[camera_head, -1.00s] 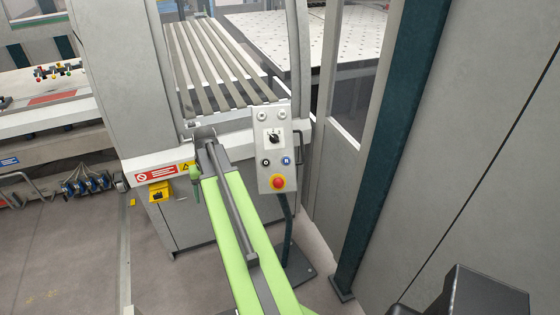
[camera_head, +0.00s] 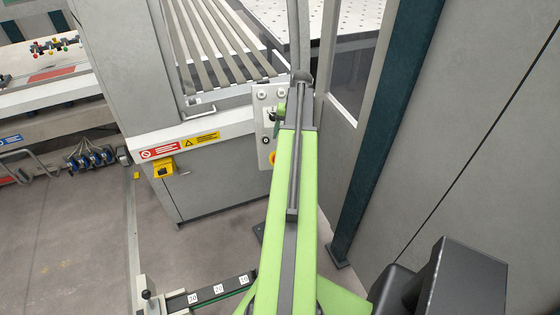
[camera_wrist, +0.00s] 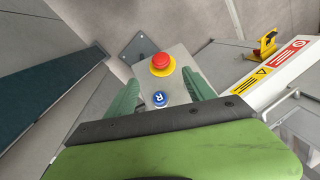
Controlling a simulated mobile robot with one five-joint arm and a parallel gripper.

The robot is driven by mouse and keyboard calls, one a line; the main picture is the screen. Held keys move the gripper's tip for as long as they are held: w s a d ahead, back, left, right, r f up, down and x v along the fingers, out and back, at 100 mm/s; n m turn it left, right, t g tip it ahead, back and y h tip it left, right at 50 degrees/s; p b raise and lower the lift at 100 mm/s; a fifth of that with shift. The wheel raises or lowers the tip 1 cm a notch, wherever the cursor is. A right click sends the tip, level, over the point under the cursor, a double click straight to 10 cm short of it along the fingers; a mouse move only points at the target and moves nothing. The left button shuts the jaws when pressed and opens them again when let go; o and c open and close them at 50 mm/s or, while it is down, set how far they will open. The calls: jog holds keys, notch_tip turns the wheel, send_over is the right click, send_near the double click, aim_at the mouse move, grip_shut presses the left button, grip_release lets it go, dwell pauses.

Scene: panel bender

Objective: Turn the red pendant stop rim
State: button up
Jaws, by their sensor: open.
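The red pendant stop (camera_wrist: 162,60) sits in a yellow collar on the pale pendant panel. In the wrist view it lies just beyond my open gripper (camera_wrist: 160,78), roughly centred between the two green fingers, with no visible contact. A blue button marked R (camera_wrist: 159,98) is nearer, also between the fingers. In the head view the pendant (camera_head: 262,108) is partly covered by my green arm, and only a sliver of the stop (camera_head: 272,158) shows at the arm's left edge. Most of my gripper is hidden there.
A grey machine cabinet with warning labels (camera_head: 180,146) and a yellow switch (camera_head: 162,166) stands left of the pendant. A dark teal post (camera_head: 385,130) and grey panels stand on the right. Open floor (camera_head: 70,240) lies at the lower left.

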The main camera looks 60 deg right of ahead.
jog(key=b+x, duration=1.1)
jog(key=x, duration=0.2)
jog(key=shift+f+b, duration=0.25)
jog(key=shift+b, duration=0.1)
jog(key=shift+r, duration=0.1)
